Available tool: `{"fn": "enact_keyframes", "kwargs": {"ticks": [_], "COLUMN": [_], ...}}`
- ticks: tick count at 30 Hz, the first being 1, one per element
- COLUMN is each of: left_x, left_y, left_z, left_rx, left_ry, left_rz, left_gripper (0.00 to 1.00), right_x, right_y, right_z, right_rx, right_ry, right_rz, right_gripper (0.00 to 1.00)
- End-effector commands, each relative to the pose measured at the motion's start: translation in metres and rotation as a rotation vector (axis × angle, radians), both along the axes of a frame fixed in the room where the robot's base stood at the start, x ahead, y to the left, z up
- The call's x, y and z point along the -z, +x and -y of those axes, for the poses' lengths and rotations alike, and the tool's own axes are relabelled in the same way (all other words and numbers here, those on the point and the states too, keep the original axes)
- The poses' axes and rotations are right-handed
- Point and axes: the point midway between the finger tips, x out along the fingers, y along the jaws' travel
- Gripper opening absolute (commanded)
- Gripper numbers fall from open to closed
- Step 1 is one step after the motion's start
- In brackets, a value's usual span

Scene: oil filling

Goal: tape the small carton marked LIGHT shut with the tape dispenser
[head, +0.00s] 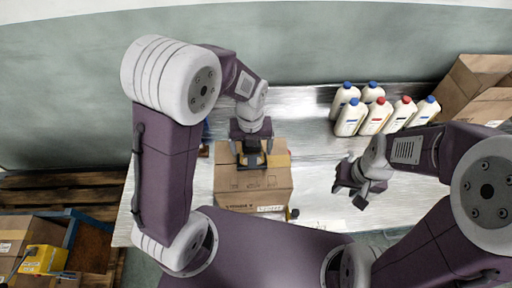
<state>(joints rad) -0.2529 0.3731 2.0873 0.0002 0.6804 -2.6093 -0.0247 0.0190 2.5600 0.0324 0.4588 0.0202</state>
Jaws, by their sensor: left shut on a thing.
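A brown carton (253,189) stands on the metal table below my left gripper. Its print is too small to read, so I cannot tell whether it says LIGHT. My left gripper (251,160) points down at the far part of the carton's top and is shut on a dark thing, apparently the tape dispenser, mostly hidden by the gripper. I cannot tell whether it touches the carton. A yellowish patch shows on the carton's top right of the gripper. My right gripper (350,188) is open and empty over the table, right of the carton.
Several white bottles (377,115) with blue and red caps stand at the back right of the table (315,158). Brown cartons (478,85) stand at the far right. A yellow box (43,259) lies at lower left near a wooden pallet (62,180). The table between carton and bottles is clear.

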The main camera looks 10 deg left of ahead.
Motion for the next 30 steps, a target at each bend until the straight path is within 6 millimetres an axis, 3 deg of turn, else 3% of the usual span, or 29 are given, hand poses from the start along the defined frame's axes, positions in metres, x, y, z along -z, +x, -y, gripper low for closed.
{"fn": "enact_keyframes", "kwargs": {"ticks": [30], "left_x": [0.001], "left_y": [-0.014], "left_z": [-0.046], "left_rx": [-0.002], "left_ry": [0.001], "left_rz": [-0.002], "left_gripper": [0.49], "right_x": [0.001], "right_y": [0.000], "right_z": [0.000], "right_rx": [0.000], "right_ry": [0.000], "right_rz": [0.000], "right_gripper": [0.36]}}
